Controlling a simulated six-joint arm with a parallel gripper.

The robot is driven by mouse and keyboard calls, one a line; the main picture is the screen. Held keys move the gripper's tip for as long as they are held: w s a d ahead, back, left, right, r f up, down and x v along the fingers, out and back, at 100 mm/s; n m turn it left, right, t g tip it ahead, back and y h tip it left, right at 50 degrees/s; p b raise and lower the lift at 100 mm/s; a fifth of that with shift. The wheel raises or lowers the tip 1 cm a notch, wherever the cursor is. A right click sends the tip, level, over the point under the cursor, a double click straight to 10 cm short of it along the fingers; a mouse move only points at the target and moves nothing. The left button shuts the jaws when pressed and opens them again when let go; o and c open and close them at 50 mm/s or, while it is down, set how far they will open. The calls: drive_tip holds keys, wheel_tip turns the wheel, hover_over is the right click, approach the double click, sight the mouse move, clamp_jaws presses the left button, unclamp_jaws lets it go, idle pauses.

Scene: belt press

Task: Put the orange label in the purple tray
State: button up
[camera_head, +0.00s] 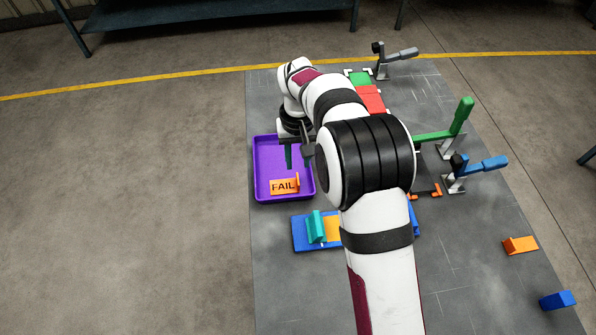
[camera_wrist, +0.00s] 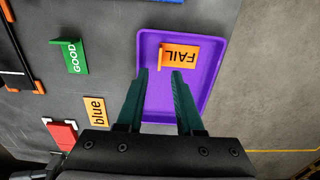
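The orange label marked FAIL (camera_head: 284,186) lies inside the purple tray (camera_head: 258,170), near its front end in the head view. In the wrist view the FAIL label (camera_wrist: 165,57) shows at the far end of the purple tray (camera_wrist: 213,75), its raised orange tab upright. My gripper (camera_wrist: 160,74) is open and empty above the tray, its green fingers apart and short of the label. In the head view my gripper (camera_head: 297,157) is partly hidden by my arm.
The wrist view shows a green GOOD label (camera_wrist: 74,57), an orange "blue" label (camera_wrist: 95,110) and a red block (camera_wrist: 62,136). In the head view, a blue fixture (camera_head: 303,234), an orange block (camera_head: 520,245), a blue block (camera_head: 557,299) and a green-handled clamp (camera_head: 460,118) stand around.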

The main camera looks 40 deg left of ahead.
wheel_tip(320, 180, up, 6)
drive_tip(key=f, duration=0.1)
drive_tip(key=d+r+m, duration=0.3)
drive_tip(key=d+r, duration=0.1)
drive_tip(key=d, duration=0.5)
drive_tip(key=d+r+m, duration=0.2)
drive_tip(key=d+r, duration=0.3)
drive_tip(key=d, duration=0.3)
drive_tip(key=s+d+r+m+y, duration=0.15)
drive_tip(key=s+d+m, duration=0.45)
drive_tip(key=s+d, duration=0.6)
drive_tip(key=s+d+f+m, duration=0.3)
drive_tip(key=s+d, duration=0.2)
drive_tip(key=s, duration=0.2)
drive_tip(key=shift+s+d+m, duration=0.3)
drive_tip(key=shift+s+d, duration=0.05)
drive_tip(key=shift+d, duration=0.05)
